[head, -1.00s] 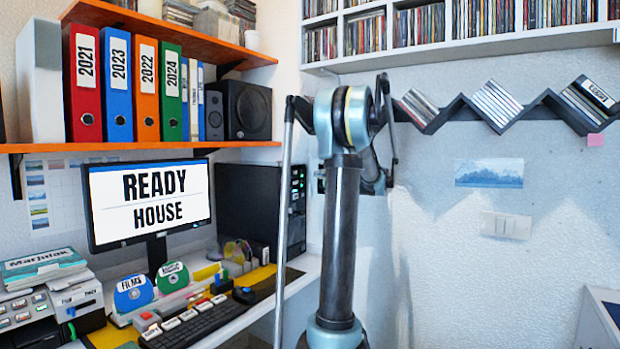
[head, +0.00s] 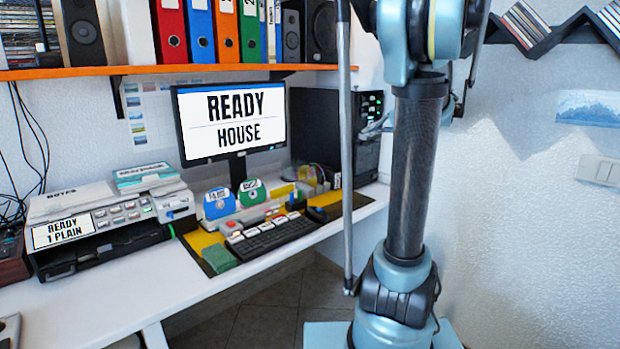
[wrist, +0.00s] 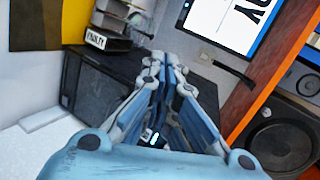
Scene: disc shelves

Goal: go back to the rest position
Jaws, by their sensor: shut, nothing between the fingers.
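My gripper (wrist: 168,62) shows in the wrist view with its blue and grey fingers drawn together and nothing between them. It is above the black computer tower (wrist: 100,85), whose top and side show below and to the left of the fingers. My gripper is not visible in the head view; my arm stands upright right of centre there, its upper end cut off by the top edge.
The orange shelf (wrist: 262,75) and a black speaker (wrist: 280,140) are close on the right in the wrist view. The desk (head: 150,285) holds a monitor (head: 232,120), a keyboard (head: 265,238) and a printer (head: 105,220).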

